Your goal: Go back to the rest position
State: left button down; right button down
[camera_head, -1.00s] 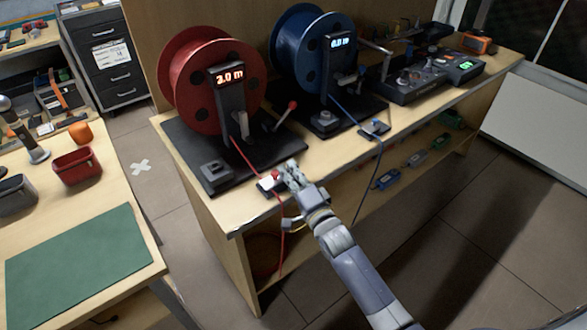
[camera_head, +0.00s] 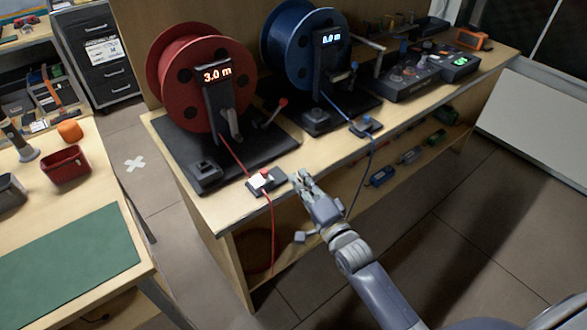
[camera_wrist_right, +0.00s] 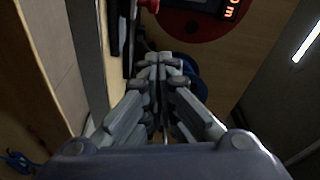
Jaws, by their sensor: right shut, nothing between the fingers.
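My right gripper (camera_head: 303,182) is over the front edge of the workbench, just right of the small red-topped block (camera_head: 265,181) that the red cable passes through. It is shut and empty. In the right wrist view its fingers (camera_wrist_right: 161,70) are together with nothing between them. The red cable (camera_head: 272,225) runs from the red spool through the block and hangs over the bench's front edge, clear of my gripper. My left gripper is not in view.
The workbench (camera_head: 335,150) carries a red spool (camera_head: 190,75) reading 3.0 m, a blue spool (camera_head: 292,45), and a control box (camera_head: 410,75). A table with a green mat (camera_head: 70,262) stands at left. Open floor (camera_head: 470,230) lies at right.

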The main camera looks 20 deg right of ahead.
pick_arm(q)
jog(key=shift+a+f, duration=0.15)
pick_arm(e)
jog(key=s, duration=0.2)
jog(key=shift+s+d+f, duration=0.1)
jog(key=shift+s+d, duration=0.2)
jog(key=shift+d, duration=0.1)
